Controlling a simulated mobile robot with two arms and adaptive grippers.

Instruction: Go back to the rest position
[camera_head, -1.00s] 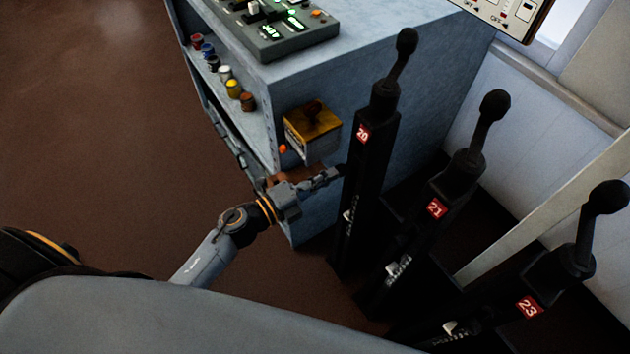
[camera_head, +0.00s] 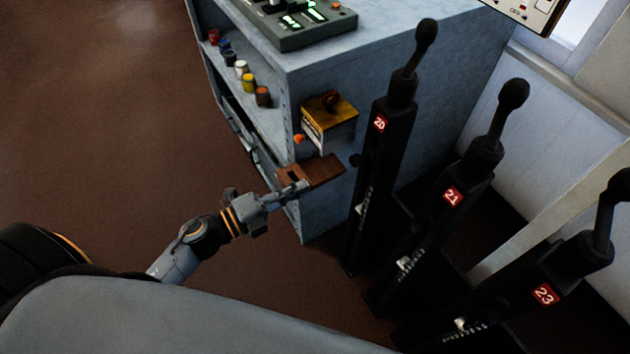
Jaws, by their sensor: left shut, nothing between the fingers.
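My left gripper (camera_head: 299,188) is shut and empty. Its fingertips show in front of the blue-grey cabinet, by a small brown wooden shelf (camera_head: 325,170); I cannot tell whether they touch it. The gripper is left of and apart from the black lever post 20 (camera_head: 378,180). Lever post 21 (camera_head: 432,225) and lever post 23 (camera_head: 545,270) stand further right, with their black knobbed handles pointing up. My right gripper is not in view.
The blue-grey cabinet (camera_head: 400,55) carries a control box (camera_head: 300,22) on top and several coloured jars on a side shelf. A yellow-topped box (camera_head: 329,120) is fixed to its face. The brown floor (camera_head: 100,150) at left is clear.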

